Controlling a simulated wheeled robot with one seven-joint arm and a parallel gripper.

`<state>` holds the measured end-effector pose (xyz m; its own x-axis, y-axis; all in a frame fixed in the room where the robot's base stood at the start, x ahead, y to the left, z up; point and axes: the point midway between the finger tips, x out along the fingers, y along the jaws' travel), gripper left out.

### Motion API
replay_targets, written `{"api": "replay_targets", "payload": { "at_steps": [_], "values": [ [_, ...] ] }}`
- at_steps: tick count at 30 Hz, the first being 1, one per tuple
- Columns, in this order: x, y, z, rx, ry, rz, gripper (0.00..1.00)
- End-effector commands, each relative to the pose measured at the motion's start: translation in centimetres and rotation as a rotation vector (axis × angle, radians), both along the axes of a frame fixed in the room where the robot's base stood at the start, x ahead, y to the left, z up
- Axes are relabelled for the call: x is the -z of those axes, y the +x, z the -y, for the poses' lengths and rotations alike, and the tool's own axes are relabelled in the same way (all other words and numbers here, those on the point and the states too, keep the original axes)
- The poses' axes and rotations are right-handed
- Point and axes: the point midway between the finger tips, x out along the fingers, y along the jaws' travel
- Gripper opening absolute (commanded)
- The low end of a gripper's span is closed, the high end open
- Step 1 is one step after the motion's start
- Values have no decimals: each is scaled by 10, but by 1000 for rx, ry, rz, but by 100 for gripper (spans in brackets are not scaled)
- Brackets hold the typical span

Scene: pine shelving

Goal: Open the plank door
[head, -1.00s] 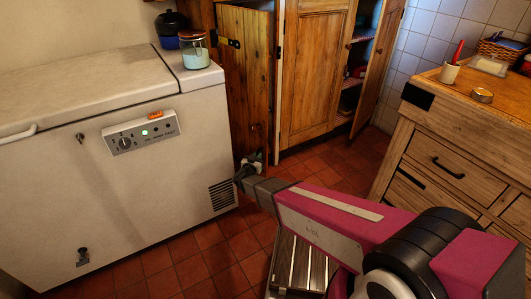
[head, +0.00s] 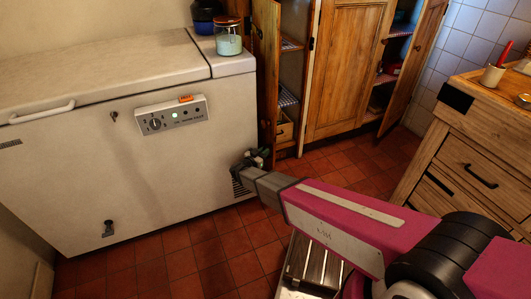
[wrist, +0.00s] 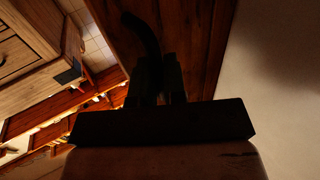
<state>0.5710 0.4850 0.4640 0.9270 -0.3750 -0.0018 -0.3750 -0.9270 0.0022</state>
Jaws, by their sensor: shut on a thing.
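The plank door (head: 266,62) is a brown wooden door beside the freezer, seen nearly edge-on and standing open. Shelves show in the gap to its right. In the wrist view its dark red-brown boards (wrist: 200,45) fill the upper middle. A dark curved handle (wrist: 142,32) stands out from the boards there. My gripper (head: 256,156) is low by the door's bottom, in front of the freezer's right corner. In the wrist view its two dark fingers (wrist: 159,80) are shut on the handle. The exact contact is dark and hard to see.
A white chest freezer (head: 80,170) stands close on the left, with a glass jar (head: 228,42) and a dark blue pot on top. Another cupboard door (head: 342,75) is to the right. A wooden drawer unit (head: 470,165) stands at right. Tiled floor (head: 215,255) lies between.

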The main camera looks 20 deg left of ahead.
Motion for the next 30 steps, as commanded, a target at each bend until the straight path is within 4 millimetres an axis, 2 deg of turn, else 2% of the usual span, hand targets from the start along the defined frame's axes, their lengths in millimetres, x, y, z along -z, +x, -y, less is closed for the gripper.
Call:
{"api": "replay_targets", "payload": {
  "at_steps": [1, 5, 6, 8, 20, 23, 30],
  "values": [
    [-1, 4, -5, -13, -7, 1, 0],
    [-1, 5, -5, -12, -7, 1, 0],
    [-1, 5, -5, -12, -7, 1, 15],
    [0, 5, -5, -13, -6, 2, 34],
    [-1, -4, -4, -7, -3, 2, 35],
    [-1, -16, -9, -8, -3, 1, 35],
    [0, -57, -26, -9, -4, 2, 35]
  ]
}}
